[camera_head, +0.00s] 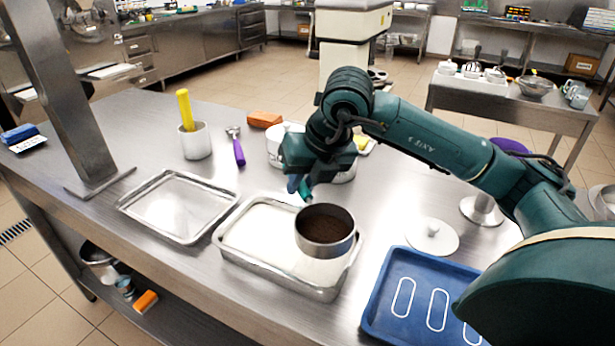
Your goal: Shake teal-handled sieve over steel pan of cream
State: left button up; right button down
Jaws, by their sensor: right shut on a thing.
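The steel pan (236,243) lies on the steel table and holds a flat white layer of cream (262,222). The sieve (326,247) is a round metal drum with dark brown powder inside, held over the right part of the pan. A bit of its teal handle (305,192) shows at my right gripper (302,188). My right gripper is shut on that handle, behind the drum, and hides most of it. The cream below the sieve is partly hidden. My left gripper is not in view.
An empty steel tray (128,207) lies left of the pan. A blue tray (383,335) lies to the right, with a white lid (432,238) behind it. A steel post (68,100) rises at left.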

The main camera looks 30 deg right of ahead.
jog(key=shift+b, duration=1.6)
dwell(1.2)
